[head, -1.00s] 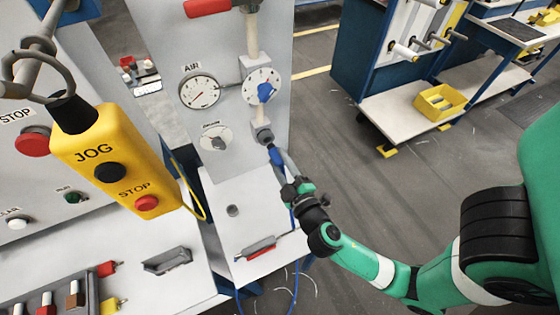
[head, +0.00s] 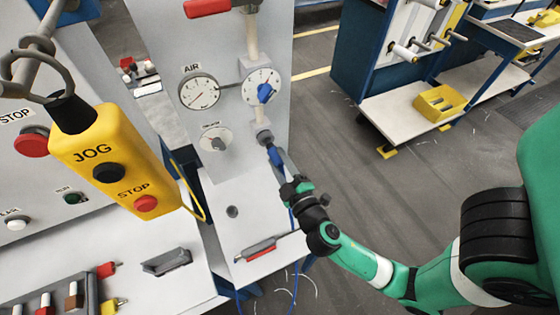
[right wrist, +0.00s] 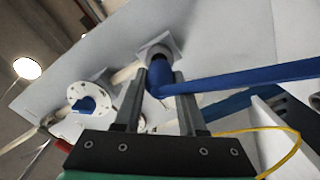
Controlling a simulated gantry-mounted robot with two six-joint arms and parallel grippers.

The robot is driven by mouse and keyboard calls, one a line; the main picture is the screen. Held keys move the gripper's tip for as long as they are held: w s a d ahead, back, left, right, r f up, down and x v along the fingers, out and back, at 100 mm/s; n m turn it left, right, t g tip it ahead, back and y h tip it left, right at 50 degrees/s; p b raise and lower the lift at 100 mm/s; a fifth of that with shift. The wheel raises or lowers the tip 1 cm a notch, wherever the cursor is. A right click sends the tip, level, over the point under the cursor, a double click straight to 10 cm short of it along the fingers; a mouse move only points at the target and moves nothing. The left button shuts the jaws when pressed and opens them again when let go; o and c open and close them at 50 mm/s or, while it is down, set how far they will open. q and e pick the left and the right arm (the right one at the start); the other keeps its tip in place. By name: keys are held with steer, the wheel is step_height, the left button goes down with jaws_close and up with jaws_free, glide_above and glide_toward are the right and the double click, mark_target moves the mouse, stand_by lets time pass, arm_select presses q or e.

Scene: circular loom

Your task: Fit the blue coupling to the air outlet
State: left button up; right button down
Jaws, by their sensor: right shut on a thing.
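The blue coupling (head: 275,157) is at the lower end of the air outlet (head: 264,136), on the panel below the gauges. In the head view the two look in line and touching; I cannot tell if the coupling is seated. My right gripper (right wrist: 158,92) is shut on the blue coupling, which also shows between its fingers in the right wrist view (right wrist: 158,75), with its top at the outlet's mouth (right wrist: 157,50). A blue hose (right wrist: 245,77) runs from it to the right. My left gripper is not in view.
The AIR gauge (head: 199,92) and a dial with a blue handle (head: 264,92) sit above the outlet. A yellow JOG pendant (head: 115,160) hangs at the left. A white ledge (head: 245,220) juts out below.

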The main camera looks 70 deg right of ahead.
mark_target(274, 153)
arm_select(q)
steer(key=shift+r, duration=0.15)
arm_select(e)
steer(key=shift+x, duration=0.85)
steer(key=shift+w+d, duration=0.1)
steer(key=shift+d, duration=0.05)
steer(key=shift+w+d, duration=0.35)
steer(key=shift+w, duration=0.05)
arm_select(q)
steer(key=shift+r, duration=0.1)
arm_select(e)
steer(key=shift+c, duration=2)
jaws_free()
